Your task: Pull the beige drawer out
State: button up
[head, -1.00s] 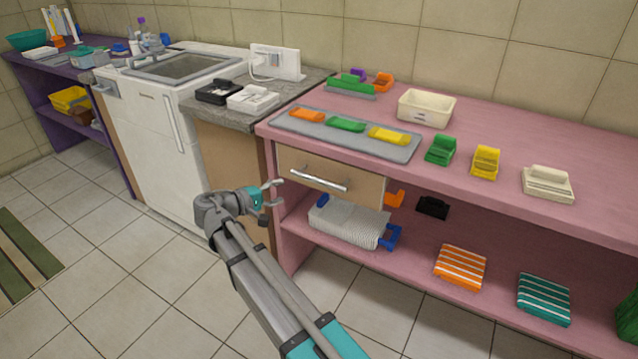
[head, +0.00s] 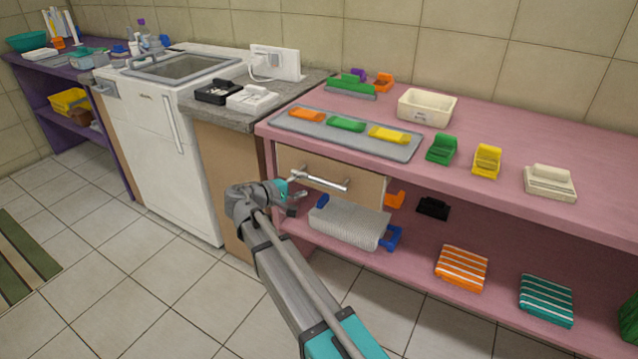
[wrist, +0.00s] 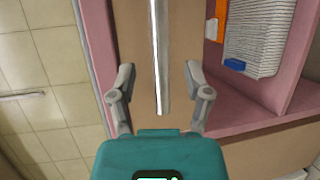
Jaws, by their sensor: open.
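The beige drawer (head: 368,188) is under the pink counter's left end and looks shut. Its silver bar handle (head: 325,181) runs across the front. My gripper (head: 301,188) is open at the left end of the handle. In the wrist view the drawer front (wrist: 135,45) fills the middle, and the handle (wrist: 157,50) runs between the two spread fingers of my gripper (wrist: 160,75). The fingers are apart from the handle on both sides. How close the fingertips are to the drawer front is hard to tell.
The pink counter (head: 500,125) holds a grey tray (head: 290,122) with coloured pieces, a cream bin (head: 425,107) and several small items. The lower shelf (head: 405,262) holds a white rack (head: 347,226) and folded towels.

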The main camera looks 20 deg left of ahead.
aim_at(316, 181)
jog(key=shift+b+x, duration=0.45)
jog(key=shift+x, duration=2.65)
jog(key=shift+c, duration=0.3)
grip_shut()
